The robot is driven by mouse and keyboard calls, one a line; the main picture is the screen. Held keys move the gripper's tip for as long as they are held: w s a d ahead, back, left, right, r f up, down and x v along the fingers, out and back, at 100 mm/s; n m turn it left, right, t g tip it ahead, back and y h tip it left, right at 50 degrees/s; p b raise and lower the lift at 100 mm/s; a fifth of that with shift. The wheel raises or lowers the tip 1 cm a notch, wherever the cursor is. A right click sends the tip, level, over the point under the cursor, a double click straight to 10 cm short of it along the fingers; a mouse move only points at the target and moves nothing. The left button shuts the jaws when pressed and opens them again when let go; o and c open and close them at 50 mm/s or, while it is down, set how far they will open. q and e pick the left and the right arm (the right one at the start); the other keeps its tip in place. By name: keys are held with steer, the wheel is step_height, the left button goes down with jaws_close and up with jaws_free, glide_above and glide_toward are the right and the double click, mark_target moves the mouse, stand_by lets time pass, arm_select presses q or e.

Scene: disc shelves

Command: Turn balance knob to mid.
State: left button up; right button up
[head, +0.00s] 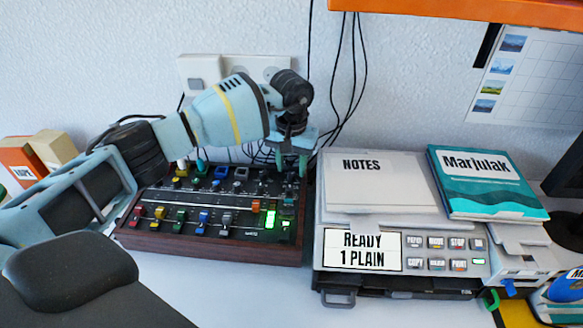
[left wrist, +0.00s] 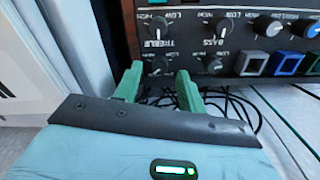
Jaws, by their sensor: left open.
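The mixer (head: 262,252) is a dark panel in a wooden case with coloured faders and rows of knobs. In the left wrist view its treble knob (left wrist: 159,27) and bass knob (left wrist: 222,27) are black with white pointers. Two more black knobs, one (left wrist: 160,64) near my fingers and one (left wrist: 212,64) to its right, sit at the panel's near edge. I cannot read which is the balance knob. My left gripper (head: 293,160) is over the mixer's back right corner, fingers down. In the wrist view its green fingers (left wrist: 158,88) are apart with nothing between them.
A grey printer (head: 370,190) stands close to the mixer's right, with a teal book (head: 485,185) on it. Cables (head: 345,110) hang from the wall behind. An orange box (head: 22,160) stands at the left. The white desk (head: 240,295) is clear in front of the mixer.

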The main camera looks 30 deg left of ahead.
arm_select(q)
steer(key=shift+f, duration=0.8)
arm_select(e)
steer(key=shift+w, duration=0.45)
arm_select(q)
steer(key=shift+c, duration=0.4)
jaws_close()
arm_select(e)
steer(key=shift+s, duration=0.35)
steer(key=shift+s, duration=0.1)
